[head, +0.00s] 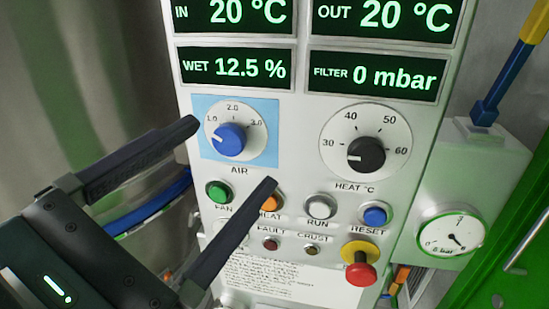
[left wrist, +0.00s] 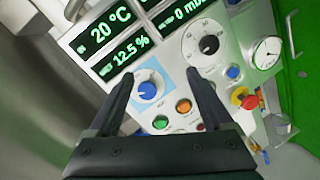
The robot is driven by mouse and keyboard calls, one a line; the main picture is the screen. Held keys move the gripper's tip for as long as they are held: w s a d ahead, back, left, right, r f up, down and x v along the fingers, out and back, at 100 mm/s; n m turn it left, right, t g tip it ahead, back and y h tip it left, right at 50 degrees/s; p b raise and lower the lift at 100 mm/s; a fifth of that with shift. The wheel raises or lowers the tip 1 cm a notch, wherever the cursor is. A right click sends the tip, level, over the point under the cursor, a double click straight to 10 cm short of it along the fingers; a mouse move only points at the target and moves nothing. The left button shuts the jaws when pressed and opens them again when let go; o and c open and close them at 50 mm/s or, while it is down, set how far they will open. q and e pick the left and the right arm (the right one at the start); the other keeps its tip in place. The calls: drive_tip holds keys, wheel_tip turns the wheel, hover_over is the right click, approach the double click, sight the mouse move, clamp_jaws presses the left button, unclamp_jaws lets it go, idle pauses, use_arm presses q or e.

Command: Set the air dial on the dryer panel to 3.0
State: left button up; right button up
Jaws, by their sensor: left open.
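The air dial (head: 230,141) is a blue knob on a white round scale marked 1.0, 2.0 and 3.0, set on a light blue square of the dryer panel (head: 297,118). Its white pointer mark faces left, a little below the 1.0 mark. The dial also shows in the left wrist view (left wrist: 147,90). My left gripper (head: 230,155) is open and empty, its two dark fingers reaching toward the panel. In the left wrist view the knob appears between the fingers, nearer the left one; I see no contact. My right gripper is not in view.
A black heat dial (head: 366,154) sits right of the air dial. Below are the green fan button (head: 219,192), orange heat button, white run button, blue reset button (head: 375,214) and a red emergency knob (head: 361,273). A pressure gauge (head: 452,233) is at right.

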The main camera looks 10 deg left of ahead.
sight(227, 142)
use_arm(q)
drive_tip(key=w+a+f+n+y+b, duration=0.25)
drive_tip(key=f+n+y, duration=0.2)
drive_tip(key=n, duration=0.25)
drive_tip(key=shift+n, duration=0.5)
drive_tip(key=w+p, duration=0.1)
drive_tip(key=w, duration=0.1)
drive_tip(key=w+a+p, duration=0.1)
drive_tip(key=w, duration=0.2)
drive_tip(key=w+p, duration=0.1)
drive_tip(key=w, duration=0.1)
drive_tip(key=shift+w+a+f+p, duration=0.1)
drive_tip(key=shift+w+a+p, duration=0.05)
drive_tip(key=shift+w+p, duration=0.2)
drive_tip(key=shift+w, duration=0.65)
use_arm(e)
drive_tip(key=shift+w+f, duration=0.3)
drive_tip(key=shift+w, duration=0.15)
use_arm(q)
drive_tip(key=shift+c, duration=0.2)
clamp_jaws()
